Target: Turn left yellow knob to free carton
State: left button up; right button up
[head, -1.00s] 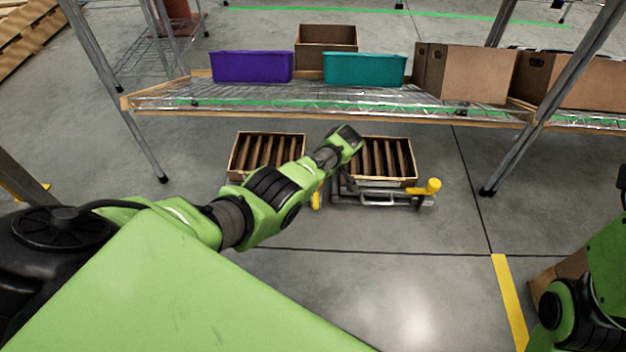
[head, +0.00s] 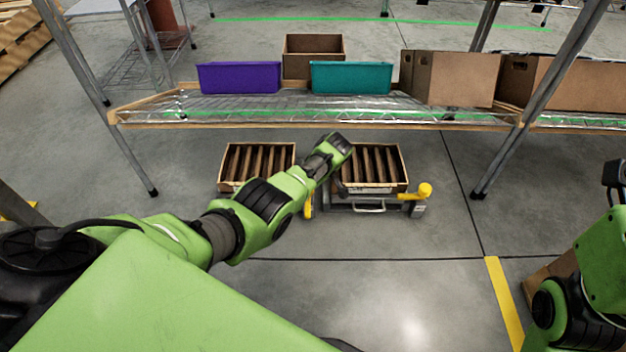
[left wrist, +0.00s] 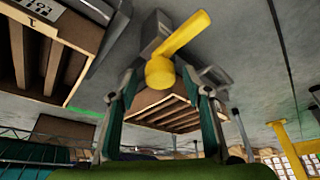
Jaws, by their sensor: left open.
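The left yellow knob (head: 308,205) shows in the head view at the left end of a grey metal fixture (head: 345,206), partly behind my left arm. A carton (head: 398,186) with brown slats sits tilted at this fixture. In the left wrist view the yellow knob (left wrist: 160,73), with its slanting handle, appears between the fingertips of my left gripper (left wrist: 158,80). The fingers are apart, one on each side; I cannot tell whether they touch it. In the head view my left arm hides the gripper. My right arm stands at the right edge, its gripper out of sight.
Another slatted carton (head: 226,185) stands left of my arm. A second yellow knob (head: 424,191) is at the fixture's right end. A wire shelf (head: 320,112) above bears a purple bin (head: 238,77), a teal bin (head: 351,77) and brown boxes. The floor in front is clear.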

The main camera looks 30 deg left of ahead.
pick_arm(q)
jog(key=v, duration=1.1)
jog(key=shift+d+r, duration=0.2)
jog(key=shift+r, duration=0.15)
